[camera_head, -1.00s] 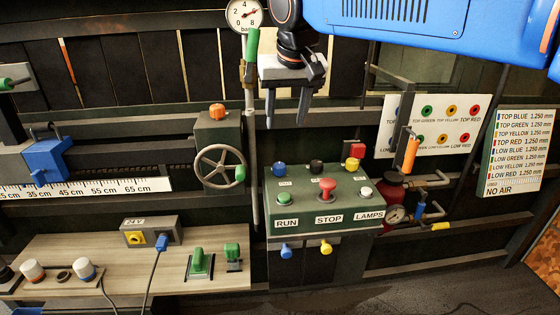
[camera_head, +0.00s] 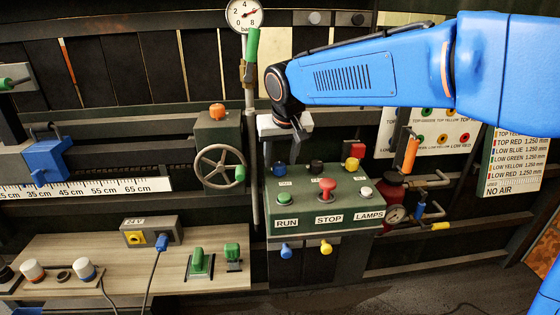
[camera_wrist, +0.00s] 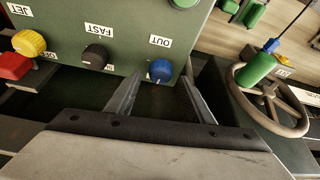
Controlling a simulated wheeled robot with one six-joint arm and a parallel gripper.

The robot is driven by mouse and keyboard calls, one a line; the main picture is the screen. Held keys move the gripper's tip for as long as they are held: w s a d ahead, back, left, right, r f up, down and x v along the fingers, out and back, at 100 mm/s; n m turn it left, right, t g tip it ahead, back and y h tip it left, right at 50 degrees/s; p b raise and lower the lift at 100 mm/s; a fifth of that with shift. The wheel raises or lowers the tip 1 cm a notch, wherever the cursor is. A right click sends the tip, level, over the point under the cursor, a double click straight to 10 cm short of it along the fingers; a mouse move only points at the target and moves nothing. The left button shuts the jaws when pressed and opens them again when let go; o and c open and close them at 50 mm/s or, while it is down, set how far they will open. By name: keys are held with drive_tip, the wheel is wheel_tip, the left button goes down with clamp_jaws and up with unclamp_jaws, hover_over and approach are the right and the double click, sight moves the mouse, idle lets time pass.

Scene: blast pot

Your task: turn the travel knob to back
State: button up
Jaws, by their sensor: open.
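The green control box (camera_head: 300,205) carries a blue knob (camera_head: 278,169), a black knob (camera_head: 316,167) and a yellow knob (camera_head: 351,165) along its upper part. No readable label says travel. In the wrist view the blue knob (camera_wrist: 160,70) has an OUT label and the black knob (camera_wrist: 95,57) a FAST label. My gripper (camera_wrist: 160,80) is open and empty, its fingertips to either side of the blue knob in that view. I cannot tell whether they reach around it. In the head view my gripper (camera_head: 296,150) hangs just above and behind the box, one finger showing.
A red mushroom button (camera_head: 327,185) stands on the box between a green button (camera_head: 284,198) and a white button (camera_head: 365,192). A red block (camera_head: 356,149) is behind the yellow knob. A handwheel (camera_head: 220,167) stands to the left, also in the wrist view (camera_wrist: 268,95).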

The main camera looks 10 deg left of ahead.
drive_tip(key=shift+x, duration=0.75)
drive_tip(key=shift+c, duration=0.3)
drive_tip(key=c, duration=1)
drive_tip(key=shift+n, duration=0.7)
